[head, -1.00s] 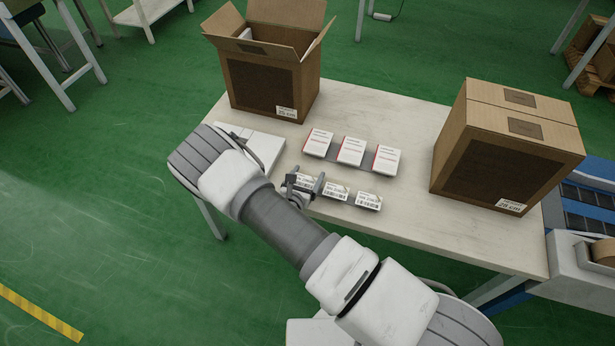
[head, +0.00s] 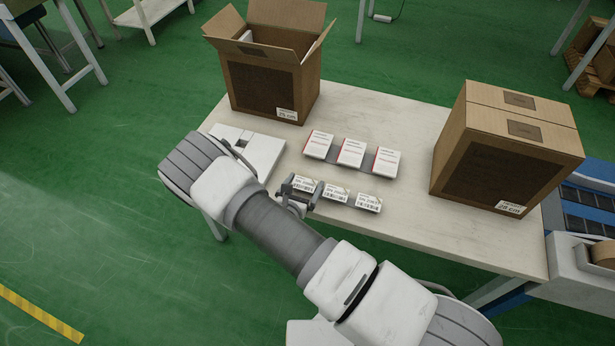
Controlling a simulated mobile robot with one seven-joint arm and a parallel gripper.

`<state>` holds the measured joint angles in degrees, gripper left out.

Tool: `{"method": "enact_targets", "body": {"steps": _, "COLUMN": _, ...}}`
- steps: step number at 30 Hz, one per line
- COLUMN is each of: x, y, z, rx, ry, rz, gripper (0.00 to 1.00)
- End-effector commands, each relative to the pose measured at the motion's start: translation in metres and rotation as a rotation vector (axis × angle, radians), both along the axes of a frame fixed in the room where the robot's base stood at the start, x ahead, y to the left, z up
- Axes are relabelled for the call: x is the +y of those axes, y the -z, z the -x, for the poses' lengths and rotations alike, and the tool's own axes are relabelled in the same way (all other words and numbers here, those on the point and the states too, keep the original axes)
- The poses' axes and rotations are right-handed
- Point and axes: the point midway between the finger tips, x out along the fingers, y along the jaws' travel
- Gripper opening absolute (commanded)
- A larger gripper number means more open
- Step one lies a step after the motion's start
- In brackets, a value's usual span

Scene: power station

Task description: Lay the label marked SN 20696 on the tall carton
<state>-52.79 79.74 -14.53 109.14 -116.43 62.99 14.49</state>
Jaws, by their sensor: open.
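Three small white labels with barcodes lie in a row on a grey strip: a left one (head: 304,183), a middle one (head: 335,192) and a right one (head: 368,201). Their print is too small to tell which is SN 20696. My gripper (head: 300,193) is open at the near edge of the left label, its fingers on either side of the label's lower part. I cannot tell whether it touches. An open-topped carton (head: 244,97) stands at the back left and a closed carton (head: 446,151) at the right. I cannot tell for sure which is the tall carton.
Three white, red-edged boxes (head: 351,152) stand in a row behind the labels. A flat white piece (head: 262,152) lies at the table's left, partly behind my arm. The white table (head: 460,238) is bare at the front right. A conveyor (head: 590,202) adjoins the right side.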

Motion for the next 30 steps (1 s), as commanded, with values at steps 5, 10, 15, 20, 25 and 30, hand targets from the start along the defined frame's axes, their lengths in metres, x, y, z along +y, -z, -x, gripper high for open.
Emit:
{"method": "enact_targets", "body": {"steps": 5, "x": 0.019, "y": -0.013, "z": 0.041, "rx": 0.002, "ry": -0.004, "rz": 0.0, "gripper": 1.0}}
{"method": "enact_targets", "body": {"steps": 10, "x": 0.032, "y": -0.025, "z": 0.078, "rx": 0.002, "ry": -0.005, "rz": 0.001, "gripper": 1.0}}
{"method": "enact_targets", "body": {"steps": 15, "x": 0.043, "y": -0.034, "z": 0.109, "rx": 0.002, "ry": -0.003, "rz": 0.0, "gripper": 1.0}}
{"method": "enact_targets", "body": {"steps": 20, "x": 0.049, "y": -0.039, "z": 0.125, "rx": 0.001, "ry": -0.002, "rz": 0.0, "gripper": 1.0}}
{"method": "enact_targets", "body": {"steps": 25, "x": 0.05, "y": -0.04, "z": 0.131, "rx": 0.0, "ry": 0.0, "rz": 0.0, "gripper": 1.0}}
{"method": "enact_targets", "body": {"steps": 30, "x": 0.049, "y": -0.047, "z": 0.127, "rx": -0.006, "ry": 0.024, "rz": -0.012, "gripper": 1.0}}
